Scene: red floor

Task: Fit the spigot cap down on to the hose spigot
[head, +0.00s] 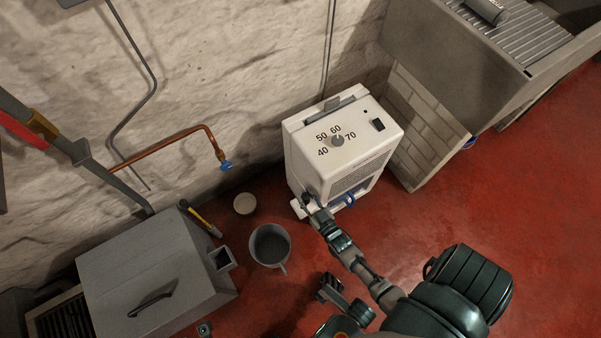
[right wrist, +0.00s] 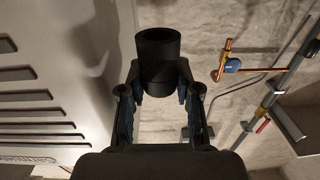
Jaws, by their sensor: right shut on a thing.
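My right gripper (head: 307,203) is low at the front left corner of the white dial-faced machine (head: 312,131). In the right wrist view its fingers (right wrist: 161,100) are shut on a black, hollow-looking round cap (right wrist: 158,55), which I take as the spigot cap. The cap stands out beyond the fingertips, with its round end facing up in that picture. In the head view the cap is too small to make out clearly. I cannot pick out the hose spigot in either view. A dark part that looks like my left gripper (head: 330,287) shows at the bottom; its jaws are unclear.
The machine's slotted side (right wrist: 40,110) is close on the left in the wrist view. A copper pipe (head: 165,148) with a blue handle is on the wall. Red floor is clear at right.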

